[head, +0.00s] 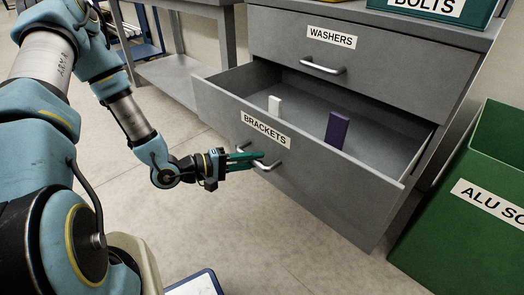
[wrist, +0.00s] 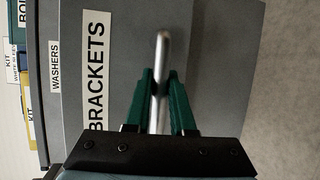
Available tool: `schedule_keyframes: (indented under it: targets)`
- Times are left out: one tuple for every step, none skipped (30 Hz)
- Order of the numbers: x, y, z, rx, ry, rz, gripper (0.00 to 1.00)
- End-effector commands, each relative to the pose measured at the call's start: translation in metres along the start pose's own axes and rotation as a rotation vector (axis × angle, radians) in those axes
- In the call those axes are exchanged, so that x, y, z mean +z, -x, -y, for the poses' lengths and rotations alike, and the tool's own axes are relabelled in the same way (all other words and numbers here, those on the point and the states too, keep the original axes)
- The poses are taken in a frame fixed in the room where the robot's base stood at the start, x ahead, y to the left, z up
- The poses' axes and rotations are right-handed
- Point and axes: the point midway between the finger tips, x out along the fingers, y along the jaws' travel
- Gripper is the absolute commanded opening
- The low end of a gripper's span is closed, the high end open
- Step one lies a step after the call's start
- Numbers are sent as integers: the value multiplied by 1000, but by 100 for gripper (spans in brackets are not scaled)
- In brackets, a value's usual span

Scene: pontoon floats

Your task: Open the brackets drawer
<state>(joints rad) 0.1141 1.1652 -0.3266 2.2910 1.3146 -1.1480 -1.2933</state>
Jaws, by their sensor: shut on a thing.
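The brackets drawer (head: 330,175) is the lower drawer of a grey cabinet, labelled BRACKETS. It stands pulled well out, and its inside shows. A white block (head: 274,105) and a dark purple block (head: 337,130) stand upright in it. My gripper (head: 259,160) is at the drawer's front, its green fingers shut on the metal bar handle (head: 270,166). In the wrist view, the handle (wrist: 161,75) runs between the two fingers (wrist: 162,90), with the BRACKETS label (wrist: 96,75) to the left.
The shut washers drawer (head: 360,55) is above. A green bolts box (head: 440,8) is on top of the cabinet. A green bin (head: 475,200) stands close on the right. A grey table (head: 185,70) is behind on the left. Floor in front of the drawer is clear.

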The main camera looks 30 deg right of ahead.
Motion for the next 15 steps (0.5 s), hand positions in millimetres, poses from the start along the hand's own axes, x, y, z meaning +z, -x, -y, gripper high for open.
schedule_keyframes:
  targets:
    - [1, 4, 1, -2, 2, -2, 0]
    - [2, 5, 1, -2, 1, -1, 0]
    - [2, 7, 2, -2, 0, -1, 0]
    - [3, 8, 2, -2, 0, -1, 0]
    - [3, 8, 2, -2, 0, 0, 0]
    - [4, 9, 2, -2, -1, 0, 0]
    - [4, 10, 2, -2, -1, 0, 0]
    - [4, 10, 3, -2, -1, 0, 0]
    - [4, 10, 3, -2, -1, 0, 0]
    - [4, 10, 3, -2, -1, 0, 0]
    - [4, 11, 3, -2, -1, 0, 0]
    - [4, 11, 3, -2, -1, 0, 0]
    - [4, 10, 3, -2, -1, 0, 0]
    - [4, 10, 3, -2, -1, 0, 0]
    - [4, 10, 3, -2, -1, 0, 0]
